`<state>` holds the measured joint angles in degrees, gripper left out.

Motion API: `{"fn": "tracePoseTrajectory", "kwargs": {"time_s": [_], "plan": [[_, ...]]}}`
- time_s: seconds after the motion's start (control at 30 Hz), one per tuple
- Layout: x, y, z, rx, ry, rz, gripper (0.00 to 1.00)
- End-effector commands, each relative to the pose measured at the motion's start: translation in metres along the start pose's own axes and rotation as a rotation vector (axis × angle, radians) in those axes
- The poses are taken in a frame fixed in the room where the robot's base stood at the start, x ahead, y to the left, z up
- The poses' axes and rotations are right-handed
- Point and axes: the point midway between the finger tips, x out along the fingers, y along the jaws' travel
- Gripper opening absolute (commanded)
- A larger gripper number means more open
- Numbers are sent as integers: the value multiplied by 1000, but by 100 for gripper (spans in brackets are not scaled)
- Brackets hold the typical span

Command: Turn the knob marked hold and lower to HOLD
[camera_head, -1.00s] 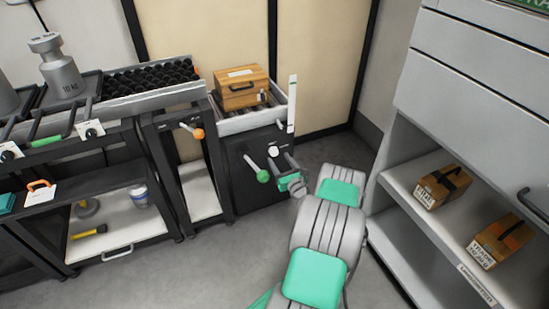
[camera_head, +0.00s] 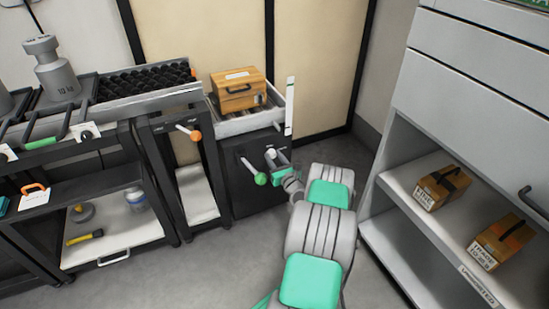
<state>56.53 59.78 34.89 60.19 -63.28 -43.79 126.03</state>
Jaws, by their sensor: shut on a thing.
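A small white knob (camera_head: 270,153) is on the front of the black cabinet (camera_head: 240,205), under the tray that holds a wooden box. Its marking is too small to read. My gripper (camera_head: 275,157) is at this knob, reaching in from the right, and its jaws are shut on it. The fingers hide part of the knob, so its exact setting cannot be told. A lever with a green ball end (camera_head: 260,179) sticks out just left of and below my gripper, apart from it.
The wooden box (camera_head: 238,95) sits in the tray above. A lever with an orange end (camera_head: 195,135) stands out to the left. A grey shelf unit (camera_head: 398,155) with two boxes is at the right. Open floor lies between.

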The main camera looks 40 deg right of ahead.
Motion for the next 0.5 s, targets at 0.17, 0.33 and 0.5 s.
{"fn": "tracePoseTrajectory", "kwargs": {"time_s": [0.17,0.33,0.5], "plan": [[0,0,0,0,0,0,2],[0,0,0,0,0,1,0],[0,0,-1,-14,1,1,0]]}}
